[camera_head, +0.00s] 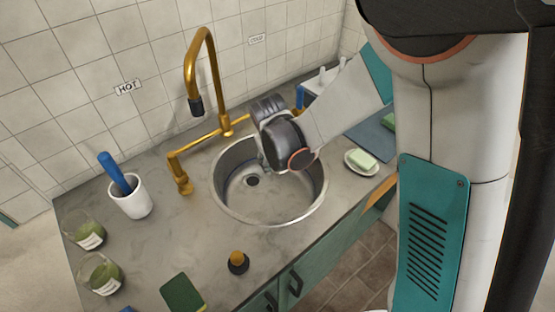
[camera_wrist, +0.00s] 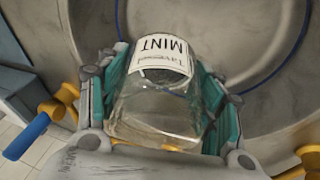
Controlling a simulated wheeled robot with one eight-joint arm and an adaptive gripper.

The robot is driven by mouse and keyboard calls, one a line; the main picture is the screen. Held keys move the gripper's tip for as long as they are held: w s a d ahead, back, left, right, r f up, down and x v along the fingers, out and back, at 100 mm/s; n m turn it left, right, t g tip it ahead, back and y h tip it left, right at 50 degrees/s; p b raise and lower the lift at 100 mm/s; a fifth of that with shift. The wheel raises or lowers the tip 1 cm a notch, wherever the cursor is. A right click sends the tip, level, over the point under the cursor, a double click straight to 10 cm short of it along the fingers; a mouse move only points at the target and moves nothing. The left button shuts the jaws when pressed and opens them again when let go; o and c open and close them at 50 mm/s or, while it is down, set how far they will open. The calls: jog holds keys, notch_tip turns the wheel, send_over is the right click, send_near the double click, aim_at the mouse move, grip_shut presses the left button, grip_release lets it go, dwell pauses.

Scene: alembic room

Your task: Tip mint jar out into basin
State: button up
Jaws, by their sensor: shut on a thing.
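The mint jar (camera_wrist: 155,108) is clear glass with a white label reading MINT, upside down in the wrist view. My gripper (camera_wrist: 162,72) is shut on it, with teal-sided fingers on both sides of the glass. The glass looks mostly clear; I cannot tell what is left inside. The round metal basin (camera_head: 262,207) is set in the counter, its wall filling much of the wrist view (camera_wrist: 268,28). In the head view my gripper (camera_head: 266,152) is over the basin's back right part, and my wrist hides most of the jar. The basin floor around the drain looks bare.
A brass tap (camera_head: 190,62) arches behind the basin. Two jars with green contents (camera_head: 90,236) (camera_head: 102,277) and a white mortar (camera_head: 130,197) with a blue pestle stand left. A dark amber-topped stopper (camera_head: 238,263) sits in front; a soap dish (camera_head: 361,167) is right.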

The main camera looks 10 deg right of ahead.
jog(key=shift+h, duration=0.4)
jog(key=shift+w+d+r+t+h+b, duration=0.15)
jog(key=shift+d+t+h+b, duration=0.25)
jog(key=shift+h+b, duration=0.5)
jog(key=shift+d+r+n+t+h, duration=0.35)
jog(key=shift+r+h, duration=0.1)
jog(key=shift+h, duration=0.25)
jog(key=shift+d+f+h+b, duration=0.1)
jog(key=shift+h+b, duration=0.2)
jog(key=shift+b, duration=0.35)
jog(key=shift+w+d+t+h+b, duration=0.15)
jog(key=shift+t+h+b, duration=0.1)
jog(key=shift+h+b, duration=0.7)
jog(key=shift+d+r+t+h, duration=0.25)
jog(key=shift+r+t+h, duration=0.1)
jog(key=shift+r, duration=0.15)
